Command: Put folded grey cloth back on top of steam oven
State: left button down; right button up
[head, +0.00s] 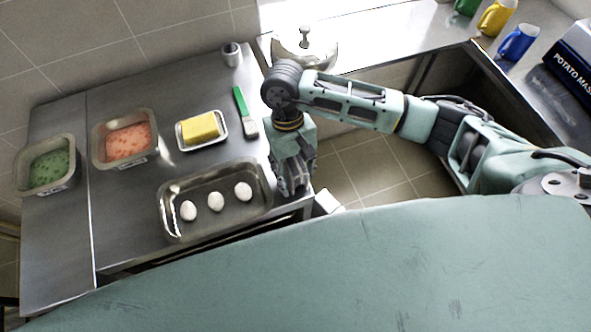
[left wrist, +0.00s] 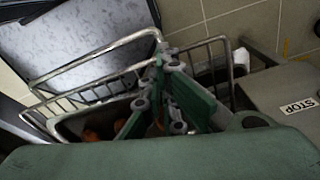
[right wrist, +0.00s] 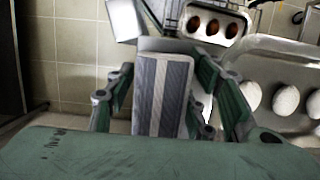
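The folded grey cloth (right wrist: 163,95), with a pale stripe down its middle, stands between the fingers of my right gripper (right wrist: 165,66) in the right wrist view. In the head view, my right gripper (head: 293,188) points down at the right end of the steel counter, and I cannot make out the cloth there. In the left wrist view, my left gripper (left wrist: 165,62) has its fingertips together, with nothing visible between them, in front of a wire rack (left wrist: 90,82). I cannot identify the steam oven.
A steel tray (head: 172,222) with three white eggs lies just left of my right gripper.

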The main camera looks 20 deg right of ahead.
jog(key=shift+r, duration=0.1)
jog(key=shift+r+p, duration=0.2)
jog(key=shift+p, duration=0.2)
jog(key=v, duration=1.1)
jog(key=shift+w+r+p, duration=0.2)
jog(key=shift+r+p, duration=0.15)
jog(key=shift+p, duration=0.05)
